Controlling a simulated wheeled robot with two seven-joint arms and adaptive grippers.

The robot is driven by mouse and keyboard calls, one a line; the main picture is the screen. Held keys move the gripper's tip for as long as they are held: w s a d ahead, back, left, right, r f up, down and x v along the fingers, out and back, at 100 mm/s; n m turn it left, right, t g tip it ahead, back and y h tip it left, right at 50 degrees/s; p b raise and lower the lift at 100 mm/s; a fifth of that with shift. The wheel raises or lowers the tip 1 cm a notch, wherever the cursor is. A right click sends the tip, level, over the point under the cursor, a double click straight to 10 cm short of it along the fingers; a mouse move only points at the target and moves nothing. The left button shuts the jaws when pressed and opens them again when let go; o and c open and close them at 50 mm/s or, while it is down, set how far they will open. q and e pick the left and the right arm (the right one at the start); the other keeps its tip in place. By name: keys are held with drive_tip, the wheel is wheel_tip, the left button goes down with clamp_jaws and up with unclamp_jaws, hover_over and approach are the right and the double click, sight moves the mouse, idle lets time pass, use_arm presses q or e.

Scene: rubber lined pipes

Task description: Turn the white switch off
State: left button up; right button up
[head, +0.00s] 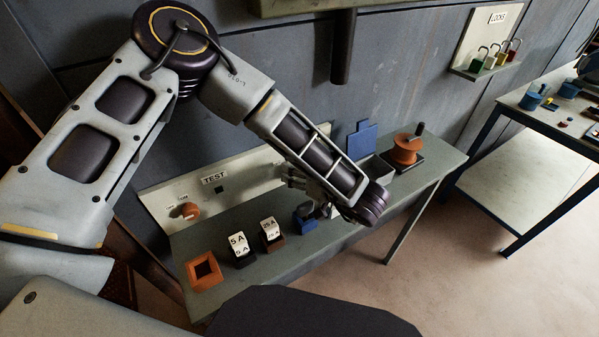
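My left arm comes in from the left and reaches over the grey-green bench (262,270). My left gripper (306,196) is at the bench's middle, mostly hidden behind my own wrist, so whether it is open or shut does not show. It is close to a small blue object (305,222); I cannot tell if they touch. A pale TEST panel (240,190) stands at the bench's back edge, with an orange knob (188,210) at its left. My arm covers the panel's right part. I cannot make out a clear white switch. My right gripper is not in view.
On the bench are an orange square frame (203,271), white-topped blocks marked 5 A (238,246) and 25 A (270,234), a blue-lidded box (362,140) and an orange spool (405,150). A lock board (488,45) hangs behind. Another table (545,116) stands right.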

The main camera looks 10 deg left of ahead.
use_arm(q)
drive_tip(key=v, duration=1.2)
idle(0.4)
idle(0.4)
